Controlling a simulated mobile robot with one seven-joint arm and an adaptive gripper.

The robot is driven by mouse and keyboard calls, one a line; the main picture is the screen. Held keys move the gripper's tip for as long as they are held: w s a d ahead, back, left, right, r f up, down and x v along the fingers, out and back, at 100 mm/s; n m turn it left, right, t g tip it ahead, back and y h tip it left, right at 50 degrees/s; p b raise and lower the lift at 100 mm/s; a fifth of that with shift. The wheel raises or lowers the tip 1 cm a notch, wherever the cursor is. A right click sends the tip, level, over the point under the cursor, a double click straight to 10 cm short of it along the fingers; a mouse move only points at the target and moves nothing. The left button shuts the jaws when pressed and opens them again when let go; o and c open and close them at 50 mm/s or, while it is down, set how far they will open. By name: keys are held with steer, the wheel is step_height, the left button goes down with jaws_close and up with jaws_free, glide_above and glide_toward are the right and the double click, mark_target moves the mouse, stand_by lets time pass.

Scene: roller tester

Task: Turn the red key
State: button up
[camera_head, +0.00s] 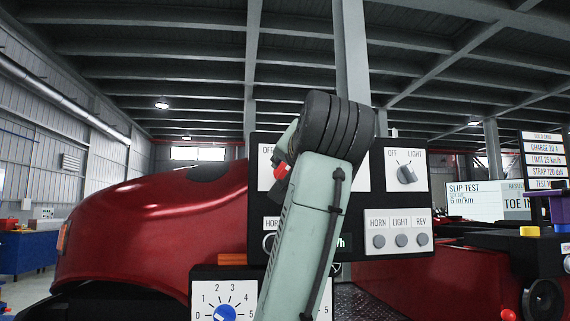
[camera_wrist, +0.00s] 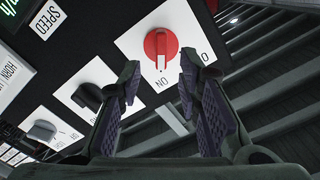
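The red key (camera_wrist: 161,44) is a round red knob with a raised grip on a white plate of the black panel. Its white mark points down in the wrist view, toward letters that look like an upside-down ON. In the head view a bit of red, likely the key (camera_head: 281,171), shows beside my arm, which hides most of that plate. My gripper (camera_wrist: 160,72) is open. Its two fingers are spread, and the key shows in the gap beyond the fingertips. I see no contact, and the gap in depth is hard to judge.
A black knob (camera_wrist: 88,96) and a grey knob (camera_wrist: 42,131) sit left of the key in the wrist view. The head view shows the light switch (camera_head: 406,174), several round buttons below it, a blue dial (camera_head: 225,313) and a red car body (camera_head: 150,230).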

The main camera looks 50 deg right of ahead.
mark_target(285, 171)
steer(key=p+x, duration=0.1)
steer(key=x, duration=0.4)
